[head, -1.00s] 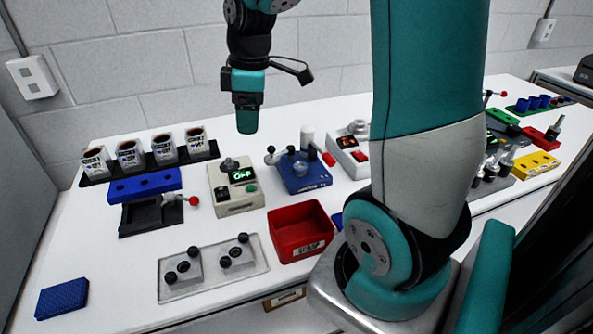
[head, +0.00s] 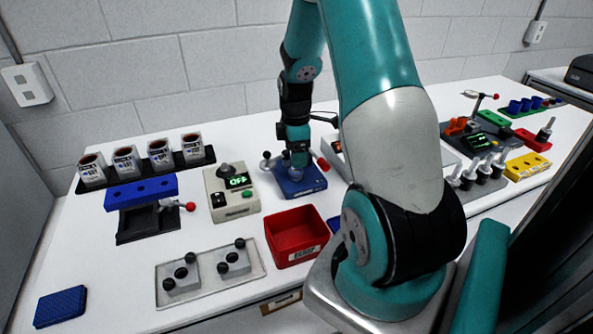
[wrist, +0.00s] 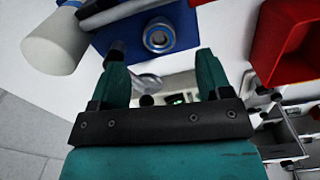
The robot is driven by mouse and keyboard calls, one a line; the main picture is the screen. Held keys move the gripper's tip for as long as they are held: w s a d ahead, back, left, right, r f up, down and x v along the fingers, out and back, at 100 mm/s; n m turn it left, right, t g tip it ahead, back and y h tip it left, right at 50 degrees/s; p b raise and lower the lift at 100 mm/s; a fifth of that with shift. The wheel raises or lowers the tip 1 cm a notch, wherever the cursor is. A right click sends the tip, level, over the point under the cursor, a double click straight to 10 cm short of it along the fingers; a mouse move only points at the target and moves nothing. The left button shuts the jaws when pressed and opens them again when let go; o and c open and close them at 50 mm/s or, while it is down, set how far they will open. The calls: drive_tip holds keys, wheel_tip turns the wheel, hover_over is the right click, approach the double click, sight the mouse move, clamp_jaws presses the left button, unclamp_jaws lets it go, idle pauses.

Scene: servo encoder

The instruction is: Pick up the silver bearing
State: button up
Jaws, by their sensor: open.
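The silver bearing (wrist: 158,37) shows in the wrist view as a round metal ring with a dark centre, seated on a blue fixture (wrist: 190,20). In the head view the blue fixture (head: 312,185) sits mid-table, and my gripper hides the bearing or makes it hard to make out. My gripper (head: 298,165) is over the fixture, pointing down. In the wrist view the two teal fingers of my gripper (wrist: 161,58) are apart, with nothing between their tips. The bearing lies just beyond the tips, roughly centred between them.
A control box (head: 232,193) with a green display is to the left. A blue block with holes (head: 142,192) lies farther left.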

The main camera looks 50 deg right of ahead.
sight(296, 171)
drive_tip(key=shift+d+f+p, duration=0.1)
drive_tip(key=shift+f+p, duration=0.75)
drive_tip(key=shift+f, duration=1.85)
drive_tip(key=c, duration=1.1)
drive_tip(key=shift+r, duration=0.1)
